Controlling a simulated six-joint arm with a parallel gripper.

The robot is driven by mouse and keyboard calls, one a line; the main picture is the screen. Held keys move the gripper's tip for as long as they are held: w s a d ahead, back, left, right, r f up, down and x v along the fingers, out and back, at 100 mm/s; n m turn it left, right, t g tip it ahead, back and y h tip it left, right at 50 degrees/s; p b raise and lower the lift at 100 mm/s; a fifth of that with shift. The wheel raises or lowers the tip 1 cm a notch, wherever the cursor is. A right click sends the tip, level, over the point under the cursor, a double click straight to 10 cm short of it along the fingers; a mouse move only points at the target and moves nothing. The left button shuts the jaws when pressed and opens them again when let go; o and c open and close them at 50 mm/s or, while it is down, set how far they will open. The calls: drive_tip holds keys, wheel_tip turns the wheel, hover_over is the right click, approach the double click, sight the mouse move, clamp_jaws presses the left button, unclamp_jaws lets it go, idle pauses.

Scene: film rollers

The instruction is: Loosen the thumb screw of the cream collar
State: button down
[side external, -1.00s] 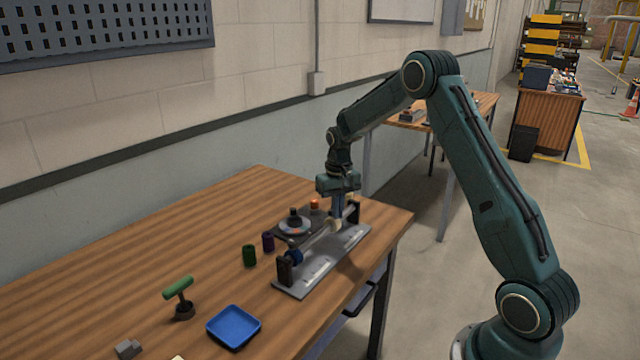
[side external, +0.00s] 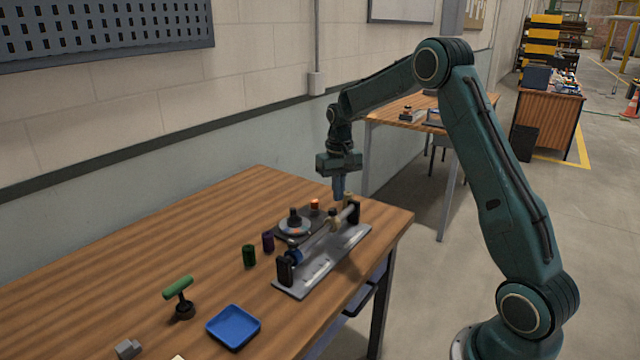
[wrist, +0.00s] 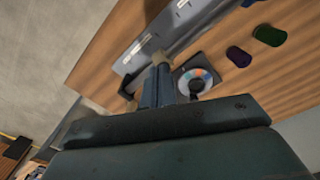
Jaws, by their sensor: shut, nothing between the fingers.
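The cream collar (side external: 333,219) sits around the shaft of the grey fixture (side external: 345,251), nearer its far end post. In the wrist view the cream piece (wrist: 160,57) shows just beyond my fingertips. Its thumb screw is too small to make out clearly. My gripper (side external: 339,198) points down above the collar, with a gap between them in the side view. Its fingers are together and empty; in the wrist view my gripper (wrist: 160,70) partly hides the fixture.
A blue collar (side external: 295,256) is on the shaft's near end. A dark plate with a disc dial (side external: 295,226) lies behind the fixture. A blue tray (side external: 233,327) and green-handled tool (side external: 179,292) stand in front.

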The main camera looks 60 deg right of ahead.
sight(333, 213)
drive_tip(key=shift+r, duration=0.2)
drive_tip(key=shift+w+a+r, duration=0.35)
drive_tip(key=shift+w+r, duration=0.1)
drive_tip(key=shift+w, duration=0.05)
drive_tip(key=shift+f, duration=0.1)
wheel_tip(333, 213, down, 7)
idle(0.9)
drive_tip(key=shift+w+d, duration=0.25)
drive_tip(key=shift+d, duration=0.05)
idle(1.0)
drive_tip(key=shift+s+d, duration=0.45)
drive_tip(key=shift+d, duration=0.3)
idle(0.8)
drive_tip(key=shift+s, duration=0.4)
